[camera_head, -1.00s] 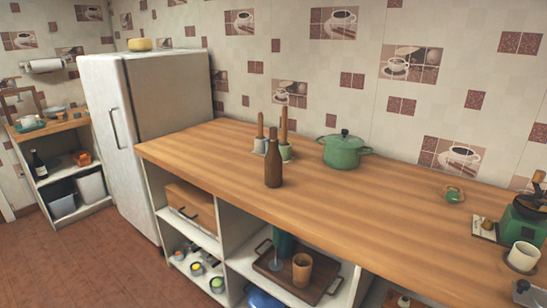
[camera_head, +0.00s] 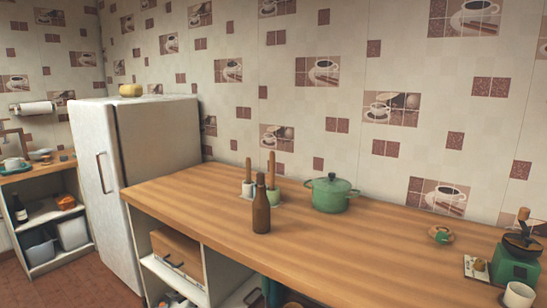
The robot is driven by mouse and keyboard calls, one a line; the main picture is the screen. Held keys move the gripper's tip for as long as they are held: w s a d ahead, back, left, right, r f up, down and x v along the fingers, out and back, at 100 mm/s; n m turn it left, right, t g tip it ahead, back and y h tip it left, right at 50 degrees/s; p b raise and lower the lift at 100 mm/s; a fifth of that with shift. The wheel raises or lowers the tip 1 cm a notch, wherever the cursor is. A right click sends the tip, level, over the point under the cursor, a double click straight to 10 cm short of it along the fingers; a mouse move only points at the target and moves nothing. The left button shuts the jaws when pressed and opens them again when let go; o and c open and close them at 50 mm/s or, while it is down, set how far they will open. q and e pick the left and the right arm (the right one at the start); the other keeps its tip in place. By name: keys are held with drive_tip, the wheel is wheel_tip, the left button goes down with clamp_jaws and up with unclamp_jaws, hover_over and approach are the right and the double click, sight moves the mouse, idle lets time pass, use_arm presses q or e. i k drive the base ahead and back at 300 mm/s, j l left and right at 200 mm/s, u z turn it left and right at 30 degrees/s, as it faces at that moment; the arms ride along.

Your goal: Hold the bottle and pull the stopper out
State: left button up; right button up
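A brown bottle (camera_head: 261,208) stands upright on the wooden counter (camera_head: 340,250), near the counter's front edge. Its narrow neck points up, and a stopper at its top is too small to make out clearly. Neither of my grippers shows in the head view, and nothing is touching the bottle.
Behind the bottle stand two small pots with wooden-handled tools (camera_head: 272,180). A green lidded pot (camera_head: 331,195) is to their right. A green grinder (camera_head: 515,262) and a white cup (camera_head: 518,295) stand at the right end. A white fridge (camera_head: 150,140) adjoins the counter's left end.

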sight(261, 179)
drive_tip(key=i+j+z, duration=0.1)
drive_tip(key=z, duration=0.35)
drive_tip(key=j+z, duration=0.3)
drive_tip(key=z, duration=0.2)
drive_tip(key=j+z, duration=0.45)
drive_tip(key=j, duration=0.4)
drive_tip(key=j+z, duration=0.15)
drive_tip(key=j, duration=0.7)
drive_tip(key=k+j+z, duration=0.15)
drive_tip(key=j, duration=0.7)
